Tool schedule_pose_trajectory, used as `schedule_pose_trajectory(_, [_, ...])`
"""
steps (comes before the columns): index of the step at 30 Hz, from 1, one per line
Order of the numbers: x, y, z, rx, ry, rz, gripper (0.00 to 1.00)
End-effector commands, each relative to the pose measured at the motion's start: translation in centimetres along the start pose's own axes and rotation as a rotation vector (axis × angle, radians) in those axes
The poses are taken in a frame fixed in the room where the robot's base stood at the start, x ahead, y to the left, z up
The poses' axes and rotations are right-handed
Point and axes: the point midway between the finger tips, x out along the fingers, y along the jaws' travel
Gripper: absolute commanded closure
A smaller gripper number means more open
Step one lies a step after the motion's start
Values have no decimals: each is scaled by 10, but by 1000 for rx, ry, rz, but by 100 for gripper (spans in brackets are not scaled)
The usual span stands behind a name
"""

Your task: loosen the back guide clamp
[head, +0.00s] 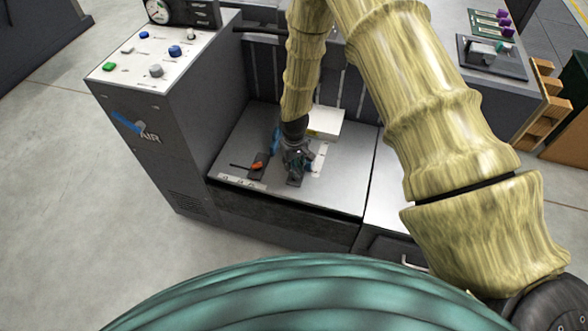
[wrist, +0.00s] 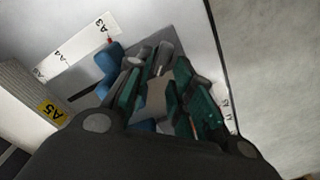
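My gripper (head: 297,168) reaches down over the grey deck of the machine in the head view. In the wrist view its two green-padded fingers (wrist: 162,95) stand apart with a visible gap. A blue guide part (wrist: 110,68) with a small red tip lies left of the fingers. It seems to be the blue piece left of my gripper in the head view (head: 275,141). A dark grey lever-like part (wrist: 163,58) shows just beyond the fingertips. I cannot tell whether it is the back clamp or whether the fingers touch it. The fingers hide much of the guide.
A white scale strip (wrist: 76,51) marked A3 and A4 lies beside the guide. A white stack (head: 326,122) stands behind my gripper. A control panel (head: 160,55) rises to the left.

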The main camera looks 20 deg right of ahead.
Motion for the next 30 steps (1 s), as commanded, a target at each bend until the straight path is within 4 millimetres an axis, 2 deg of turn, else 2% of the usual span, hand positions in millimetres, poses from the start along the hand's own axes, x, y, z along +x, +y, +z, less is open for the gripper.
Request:
schedule_pose_trajectory(9, [-52, 0, -1, 1, 2, 0, 77])
schedule_pose_trajectory(15, [-78, 0, 0, 0, 1, 0, 77])
schedule_pose_trajectory(22, [-94, 0, 0, -1, 0, 0, 77])
schedule_pose_trajectory(30, [-96, 0, 0, -1, -1, 0, 77])
